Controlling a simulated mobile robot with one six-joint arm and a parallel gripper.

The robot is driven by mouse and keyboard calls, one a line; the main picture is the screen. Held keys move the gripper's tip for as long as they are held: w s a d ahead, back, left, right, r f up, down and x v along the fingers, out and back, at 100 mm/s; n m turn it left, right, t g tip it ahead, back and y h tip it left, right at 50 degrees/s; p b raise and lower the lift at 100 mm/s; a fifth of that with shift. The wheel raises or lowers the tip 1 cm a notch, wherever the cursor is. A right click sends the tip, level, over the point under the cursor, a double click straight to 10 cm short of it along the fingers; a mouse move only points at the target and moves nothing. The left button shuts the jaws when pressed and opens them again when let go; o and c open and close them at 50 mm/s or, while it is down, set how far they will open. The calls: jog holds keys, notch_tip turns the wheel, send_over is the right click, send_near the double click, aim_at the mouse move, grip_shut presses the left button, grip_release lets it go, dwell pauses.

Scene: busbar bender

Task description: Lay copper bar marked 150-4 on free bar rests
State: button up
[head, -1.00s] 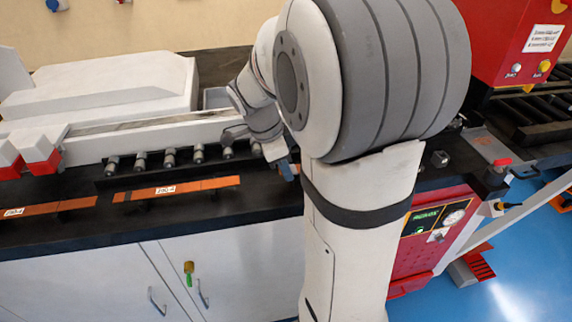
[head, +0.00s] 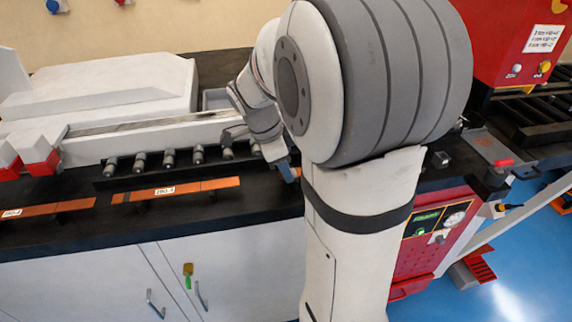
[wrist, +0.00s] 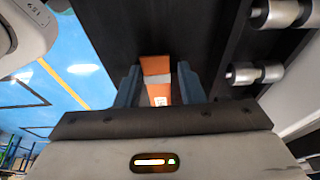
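A copper bar (wrist: 158,88) with a pale label and a grey band lies lengthwise between the two blue fingers of my gripper (wrist: 160,88) in the wrist view. Whether the fingers press on it is unclear. In the head view, my gripper (head: 289,168) is low at the black bench, and only a small orange piece shows beside it. Its mark is unreadable. Two more copper bars lie on the bench: a middle bar (head: 215,184) with a label that looks like 280-4, and a left bar (head: 72,206) whose label is too small to read surely.
A row of metal rollers (head: 140,160) runs behind the bars. Red-tipped white blocks (head: 40,163) stand at the left. A red machine cabinet (head: 510,50) and a red control panel (head: 436,220) are at the right. White cupboards (head: 90,280) are below the black bench (head: 130,232).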

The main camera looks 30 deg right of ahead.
jog(key=shift+s+a+f+p, duration=0.1)
jog(key=shift+s+f+p, duration=0.1)
jog(key=shift+s+p, duration=0.1)
jog(key=v, duration=1.3)
jog(key=s+a+f+n+t+y, duration=0.1)
jog(key=s+a+f+n, duration=0.3)
jog(key=n, duration=0.6)
jog(key=s+a+f+n+t+y, duration=0.2)
jog(key=s+f+n, duration=0.3)
jog(key=s+n, duration=0.4)
jog(key=shift+a+n+p, duration=0.4)
jog(key=shift+a+n, duration=0.45)
jog(key=shift+n, duration=0.25)
